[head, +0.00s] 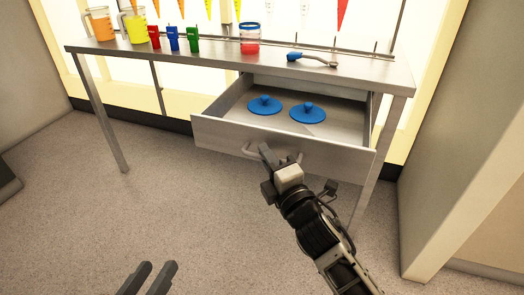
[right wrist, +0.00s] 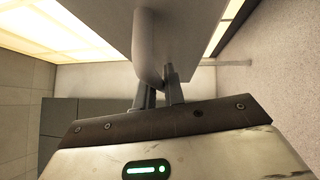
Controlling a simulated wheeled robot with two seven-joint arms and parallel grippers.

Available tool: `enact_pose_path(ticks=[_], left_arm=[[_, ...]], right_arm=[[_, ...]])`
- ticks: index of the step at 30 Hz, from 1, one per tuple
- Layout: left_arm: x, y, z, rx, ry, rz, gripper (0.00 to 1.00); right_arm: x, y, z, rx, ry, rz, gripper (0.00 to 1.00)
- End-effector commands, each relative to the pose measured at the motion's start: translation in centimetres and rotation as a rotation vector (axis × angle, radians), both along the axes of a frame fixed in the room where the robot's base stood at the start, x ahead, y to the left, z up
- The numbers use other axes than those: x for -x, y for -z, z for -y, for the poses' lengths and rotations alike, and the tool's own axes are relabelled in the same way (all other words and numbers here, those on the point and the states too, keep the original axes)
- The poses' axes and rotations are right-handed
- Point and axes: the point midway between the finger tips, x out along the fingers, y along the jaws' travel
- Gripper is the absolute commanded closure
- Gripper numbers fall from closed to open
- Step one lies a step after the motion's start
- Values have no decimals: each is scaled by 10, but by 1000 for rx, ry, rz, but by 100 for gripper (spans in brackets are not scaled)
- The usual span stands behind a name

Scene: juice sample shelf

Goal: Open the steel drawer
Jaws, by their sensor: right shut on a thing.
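The steel drawer (head: 284,149) is pulled out from under the steel table, and its inside is visible from above. Two blue round lids with knobs, one on the left (head: 264,105) and one on the right (head: 308,113), lie in it. My right gripper (head: 277,160) is at the drawer's front, shut on the bar handle (head: 252,152). In the right wrist view the handle (right wrist: 147,50) runs down between the two fingers (right wrist: 159,92). My left gripper (head: 150,278) is at the bottom edge, far from the drawer, with its two fingers apart and nothing between them.
On the table top (head: 215,58) stand an orange jug (head: 100,24), a yellow jug (head: 136,27), small red, blue and green items, a red jar (head: 250,40) and a blue-handled tool (head: 310,58). Coloured cones hang above. The floor (head: 130,205) before the drawer is clear.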

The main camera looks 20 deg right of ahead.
Motion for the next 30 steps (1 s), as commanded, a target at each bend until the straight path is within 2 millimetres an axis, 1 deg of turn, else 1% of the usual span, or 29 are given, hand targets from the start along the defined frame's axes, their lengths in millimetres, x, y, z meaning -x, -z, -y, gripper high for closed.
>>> enact_pose_path(ticks=[4,5,6,14,17,20,23,30], left_arm=[[0,1,0,-2,1,-1,64],[0,1,0,-2,1,-1,64],[0,1,0,-2,1,-1,64],[0,1,0,-1,0,-2,64],[0,1,0,-1,0,-2,64],[0,0,0,-3,-1,-1,64],[0,0,-1,-4,-3,0,64],[-1,5,1,20,-4,-6,64]], right_arm=[[0,0,-1,-1,-3,1,100],[0,0,-1,0,-3,1,84],[0,0,-1,0,-3,1,80],[0,0,-1,0,-3,1,80],[5,1,0,1,-3,-1,80],[18,4,1,0,-3,-2,80],[38,7,4,-1,-2,-4,80],[96,17,11,-1,-2,-5,80]])
